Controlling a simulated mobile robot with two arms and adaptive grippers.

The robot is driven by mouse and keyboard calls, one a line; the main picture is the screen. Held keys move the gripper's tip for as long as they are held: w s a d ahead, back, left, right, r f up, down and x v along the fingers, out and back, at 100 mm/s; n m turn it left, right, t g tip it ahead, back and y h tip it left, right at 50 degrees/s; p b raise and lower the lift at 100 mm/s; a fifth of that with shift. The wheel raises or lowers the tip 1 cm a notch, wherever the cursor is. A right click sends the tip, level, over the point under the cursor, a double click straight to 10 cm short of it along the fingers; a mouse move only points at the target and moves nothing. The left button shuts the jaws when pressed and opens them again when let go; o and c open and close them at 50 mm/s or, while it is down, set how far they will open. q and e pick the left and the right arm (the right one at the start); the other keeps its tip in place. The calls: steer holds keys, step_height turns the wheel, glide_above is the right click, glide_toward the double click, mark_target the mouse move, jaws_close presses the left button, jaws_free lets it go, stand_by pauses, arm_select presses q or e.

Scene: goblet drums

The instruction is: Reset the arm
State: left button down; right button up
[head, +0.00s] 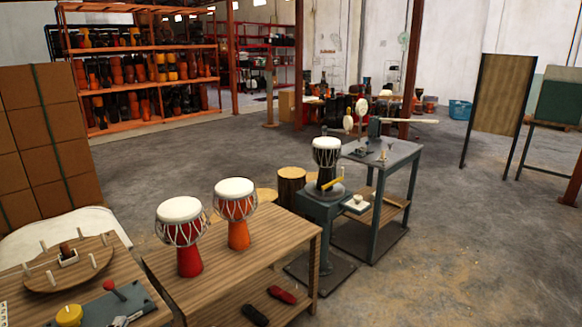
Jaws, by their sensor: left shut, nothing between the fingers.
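My left gripper barely shows and cannot be clearly picked out from the dark plate and small metal parts at the lower left of the head view. It is shut with nothing in it. My right gripper is not in view. A red goblet drum (190,262) and an orange goblet drum (238,235), both with white heads, stand upright on a wooden bench (270,241). A black goblet drum (326,160) stands upright on a grey stand (327,208) farther back.
A wooden table (20,307) at lower left carries a round pegged board (45,279), a yellow knob (69,314) and a red-knobbed lever (112,287). Stacked boxes (45,135) stand at left. A grey table (400,152) stands behind the stand. The floor at right is open.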

arm_select(q)
steer(key=s+d+f+n+g, duration=0.8)
steer(key=s+d+f, duration=0.25)
steer(key=d, duration=0.35)
steer(key=s+d+f+n+g+h, duration=0.1)
steer(key=s+d+n+g, duration=0.15)
steer(key=s+d, duration=0.4)
steer(key=s+d+n+g+h, duration=0.1)
steer(key=s+d+n+g, duration=0.2)
steer(key=s, duration=0.6)
step_height(320, 180, down, 28)
steer(key=s+m+g, duration=0.1)
steer(key=s+g, duration=0.1)
steer(key=s+a+f+g, duration=0.1)
steer(key=s+a+f, duration=0.2)
steer(key=s+f, duration=1.2)
steer(key=shift+s+a, duration=0.15)
steer(key=shift+s, duration=0.7)
steer(key=shift+m+g, duration=0.25)
